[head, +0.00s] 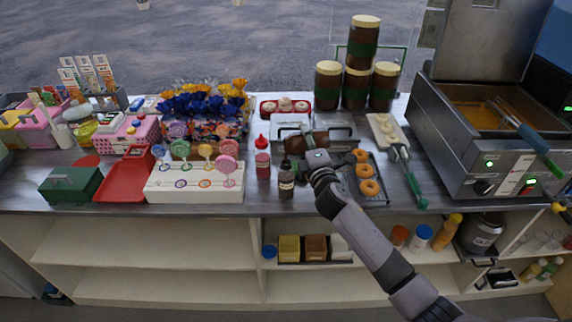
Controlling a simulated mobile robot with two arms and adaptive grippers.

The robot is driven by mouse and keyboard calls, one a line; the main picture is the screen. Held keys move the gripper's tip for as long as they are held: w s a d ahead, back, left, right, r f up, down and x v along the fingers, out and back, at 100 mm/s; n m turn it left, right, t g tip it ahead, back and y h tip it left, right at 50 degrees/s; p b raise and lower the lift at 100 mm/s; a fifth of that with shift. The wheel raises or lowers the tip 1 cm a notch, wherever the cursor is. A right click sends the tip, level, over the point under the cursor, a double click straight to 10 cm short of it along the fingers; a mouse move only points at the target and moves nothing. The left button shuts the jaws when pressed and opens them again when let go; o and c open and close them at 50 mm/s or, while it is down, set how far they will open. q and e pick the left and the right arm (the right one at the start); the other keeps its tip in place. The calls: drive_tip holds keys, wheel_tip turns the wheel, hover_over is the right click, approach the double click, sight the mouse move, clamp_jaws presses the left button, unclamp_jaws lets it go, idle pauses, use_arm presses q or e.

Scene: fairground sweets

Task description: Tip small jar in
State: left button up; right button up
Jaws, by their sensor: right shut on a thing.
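A small dark jar (286,186) with a pale label is near the counter's front edge in the head view, roughly upright. My right gripper (303,171) is at its right side, fingers pointing left, and appears shut on the jar. The fingertips are small and partly hidden, and I cannot tell if the jar's base touches the counter. Behind the gripper is a metal tray (277,133) with dark brown contents beside it, partly hidden by the gripper. My left gripper is not in view.
A red-capped bottle (262,160) stands left of the jar. A rack with several doughnuts (369,187) is to the right. A lollipop stand (195,185) is at left, a fryer (490,130) at far right. Striped jars (328,85) are stacked behind.

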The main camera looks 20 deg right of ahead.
drive_tip(key=shift+r, duration=0.2)
idle(0.3)
wheel_tip(320, 180, up, 7)
drive_tip(key=p, duration=0.6)
drive_tip(key=shift+r+p, duration=0.15)
drive_tip(key=shift+p, duration=0.25)
drive_tip(key=shift+m, duration=0.6)
drive_tip(key=m, duration=0.4)
drive_tip(key=shift+a+r+m, duration=0.1)
drive_tip(key=shift+r+m, duration=0.25)
drive_tip(key=shift+m, duration=0.05)
